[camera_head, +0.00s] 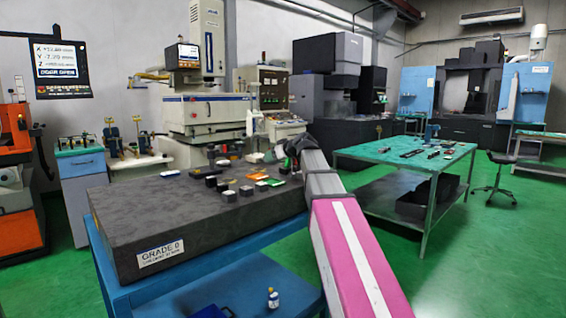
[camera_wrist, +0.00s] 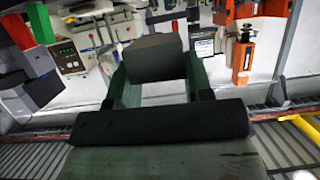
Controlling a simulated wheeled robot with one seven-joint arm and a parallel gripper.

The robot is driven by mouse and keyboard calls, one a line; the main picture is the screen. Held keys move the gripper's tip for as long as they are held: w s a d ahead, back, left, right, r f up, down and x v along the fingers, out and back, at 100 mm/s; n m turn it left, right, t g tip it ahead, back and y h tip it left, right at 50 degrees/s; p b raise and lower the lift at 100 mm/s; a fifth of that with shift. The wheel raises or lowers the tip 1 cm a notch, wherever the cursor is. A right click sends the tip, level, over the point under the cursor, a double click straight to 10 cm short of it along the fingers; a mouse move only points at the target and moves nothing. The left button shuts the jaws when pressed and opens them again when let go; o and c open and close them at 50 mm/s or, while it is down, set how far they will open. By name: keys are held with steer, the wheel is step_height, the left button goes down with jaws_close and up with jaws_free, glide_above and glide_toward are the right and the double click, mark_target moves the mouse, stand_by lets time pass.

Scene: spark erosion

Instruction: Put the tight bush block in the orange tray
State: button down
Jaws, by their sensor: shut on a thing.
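My gripper (camera_wrist: 155,68) is shut on a dark grey block (camera_wrist: 153,58), seen between its two green fingers in the wrist view. No label shows on the block's visible faces, so I cannot tell by marking that it is the tight bush block. In the head view my gripper (camera_head: 284,152) is small and dark at the far right of the granite plate, and the block in it cannot be made out. A small flat orange piece (camera_head: 255,176), which looks like the orange tray, lies on the plate to the left of my gripper.
The granite plate (camera_head: 150,215) stands on a blue table (camera_head: 120,290). A green-topped bench (camera_head: 370,152) stands to the right.

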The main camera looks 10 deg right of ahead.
steer(key=shift+s+a+r, duration=0.25)
steer(key=shift+a, duration=0.15)
steer(key=shift+s, duration=0.1)
steer(key=d+f+m+t+h, duration=0.1)
steer(key=d+m+h, duration=0.1)
steer(key=d+f+m+t+h, duration=0.1)
steer(key=d+f+m+h, duration=0.1)
steer(key=d, duration=0.1)
steer(key=d+f+m+h, duration=0.2)
steer(key=h, duration=0.1)
steer(key=shift+d+f+t, duration=0.2)
steer(key=shift+f+t, duration=0.05)
steer(key=shift+t, duration=0.15)
steer(key=shift+d+f+m+h, duration=0.25)
steer(key=shift+d+m+h, duration=0.45)
steer(key=shift+m, duration=0.1)
